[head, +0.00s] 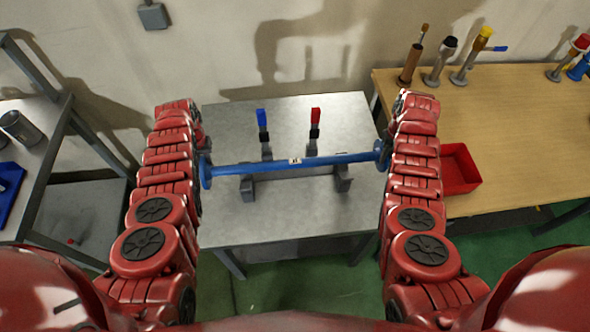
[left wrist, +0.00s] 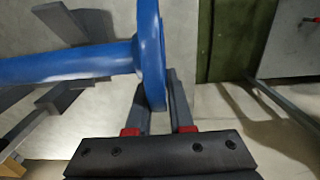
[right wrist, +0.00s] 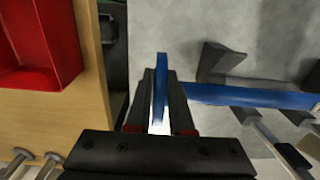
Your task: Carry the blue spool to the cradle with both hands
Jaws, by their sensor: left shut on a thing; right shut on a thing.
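The blue spool (head: 270,165) is a long pipe with a round flange at each end, and it spans the picture almost level in the head view. My left gripper (head: 204,168) is shut on its left flange, which also shows between the fingers in the left wrist view (left wrist: 152,50). My right gripper (head: 386,150) is shut on its right flange, seen edge-on in the right wrist view (right wrist: 160,85). The cradle's two grey supports (head: 248,187) and (head: 343,180) stand on the grey table. The spool appears above them, apart from them.
Two upright clamps, one with a blue handle (head: 262,118) and one with a red handle (head: 315,115), stand behind the spool on the grey table (head: 225,225). A wooden bench (head: 520,140) at right holds a red bin (head: 460,170) and several valves. A metal bench stands at left.

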